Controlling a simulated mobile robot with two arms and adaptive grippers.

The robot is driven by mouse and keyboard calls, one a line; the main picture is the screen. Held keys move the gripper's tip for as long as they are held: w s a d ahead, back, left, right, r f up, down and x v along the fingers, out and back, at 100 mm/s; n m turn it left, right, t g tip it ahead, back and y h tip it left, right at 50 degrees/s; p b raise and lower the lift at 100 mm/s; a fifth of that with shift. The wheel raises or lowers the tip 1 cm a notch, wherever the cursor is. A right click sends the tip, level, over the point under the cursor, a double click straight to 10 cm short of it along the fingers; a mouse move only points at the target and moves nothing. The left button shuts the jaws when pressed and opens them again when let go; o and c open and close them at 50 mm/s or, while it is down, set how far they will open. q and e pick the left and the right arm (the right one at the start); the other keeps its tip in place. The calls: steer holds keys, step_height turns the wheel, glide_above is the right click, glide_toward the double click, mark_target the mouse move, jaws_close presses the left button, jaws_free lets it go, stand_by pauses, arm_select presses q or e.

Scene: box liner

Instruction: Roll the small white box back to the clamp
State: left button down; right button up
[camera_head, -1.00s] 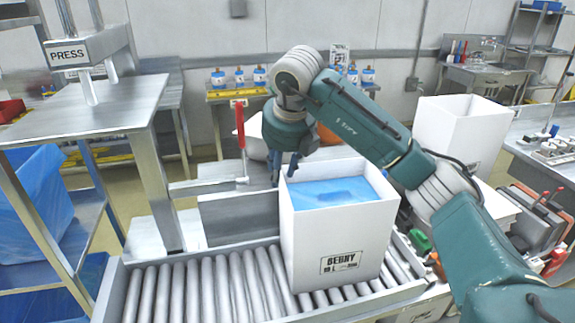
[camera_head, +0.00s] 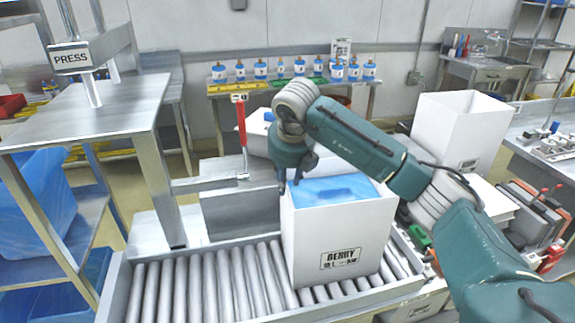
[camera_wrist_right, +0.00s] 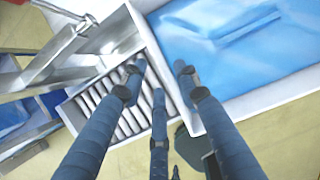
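The small white box (camera_head: 337,232), printed BERRY, stands upright on the roller conveyor with a blue liner (camera_head: 335,189) inside it. The clamp, a metal arm with a red upright handle (camera_head: 241,122), is behind and left of the box. My right gripper (camera_head: 290,185) points down at the box's back left rim. In the right wrist view its fingers (camera_wrist_right: 160,80) are spread on either side of the box wall (camera_wrist_right: 170,75), one over the liner side and two outside. Whether any finger touches the wall is unclear. My left gripper is not in view.
The rollers (camera_head: 200,285) left of the box are clear. The press stand (camera_head: 90,115) is at the left. A larger white box (camera_head: 458,132) stands at the back right. Tools and clutter (camera_head: 520,215) lie right of the conveyor.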

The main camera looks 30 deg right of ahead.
steer(key=shift+p+x, duration=0.4)
steer(key=shift+x, duration=1.5)
steer(key=shift+c, duration=0.3)
jaws_close()
